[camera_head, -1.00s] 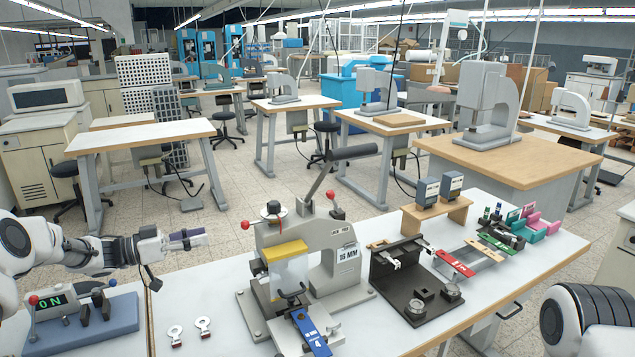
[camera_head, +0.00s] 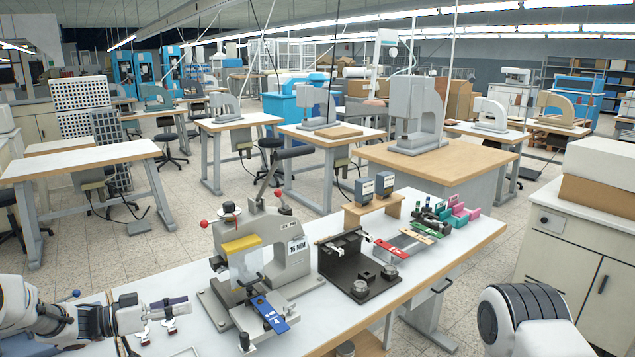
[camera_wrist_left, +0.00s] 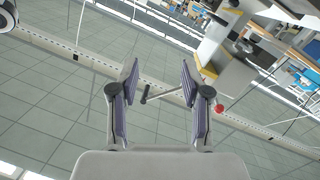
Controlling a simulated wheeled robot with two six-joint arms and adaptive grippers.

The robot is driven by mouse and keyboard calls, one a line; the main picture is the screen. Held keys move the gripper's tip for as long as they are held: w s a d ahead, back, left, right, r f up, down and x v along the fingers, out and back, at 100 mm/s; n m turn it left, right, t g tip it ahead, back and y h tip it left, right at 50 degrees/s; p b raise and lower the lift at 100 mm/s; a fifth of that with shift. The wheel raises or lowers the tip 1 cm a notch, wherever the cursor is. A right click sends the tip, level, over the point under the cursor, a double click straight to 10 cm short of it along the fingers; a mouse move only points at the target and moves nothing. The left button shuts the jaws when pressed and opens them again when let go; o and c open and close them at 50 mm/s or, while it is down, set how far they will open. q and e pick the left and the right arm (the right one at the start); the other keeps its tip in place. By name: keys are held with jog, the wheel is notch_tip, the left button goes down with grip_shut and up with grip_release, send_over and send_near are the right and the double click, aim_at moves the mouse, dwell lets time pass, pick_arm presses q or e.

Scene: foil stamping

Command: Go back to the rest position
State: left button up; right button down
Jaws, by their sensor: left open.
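My left gripper (camera_head: 188,304) reaches in from the left side of the head view, over the table's left part. It is raised and apart from the press. In the left wrist view its two fingers (camera_wrist_left: 161,85) stand apart with nothing held between them. The grey stamping press (camera_head: 262,262) with a "16 MM" label stands to the right of the gripper on the white table (camera_head: 205,343). A rounded white part of my right arm (camera_head: 530,320) shows at the lower right. My right gripper is out of the frames.
A black fixture (camera_head: 350,265), a wooden stand (camera_head: 372,210) with two small blocks, and coloured holders (camera_head: 455,215) sit right of the press. A white cabinet (camera_head: 570,235) with boxes stands at the right. Air around the left gripper is clear.

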pick_arm(q)
jog(key=s+d+f+n+y, duration=0.35)
jog(key=s+d+f, duration=0.35)
jog(key=f, duration=0.3)
jog(key=s+d+f+n+y, duration=0.2)
jog(key=s+d+f+n, duration=0.2)
jog(key=s+d+f, duration=0.45)
jog(key=s+a+f+g+y, duration=0.2)
jog(key=s+a+g+y, duration=0.1)
jog(key=s, duration=0.6)
jog(key=s+a+f+g+y, duration=0.2)
jog(key=s+a+f+y, duration=0.1)
jog(key=s, duration=0.6)
jog(key=s+a+f+g+y, duration=0.3)
jog(key=s+a, duration=0.1)
jog(key=s, duration=0.5)
jog(key=shift+a+f+g, duration=0.15)
jog(key=shift+f+g, duration=0.1)
jog(key=shift+g, duration=0.05)
jog(key=shift+n, duration=0.25)
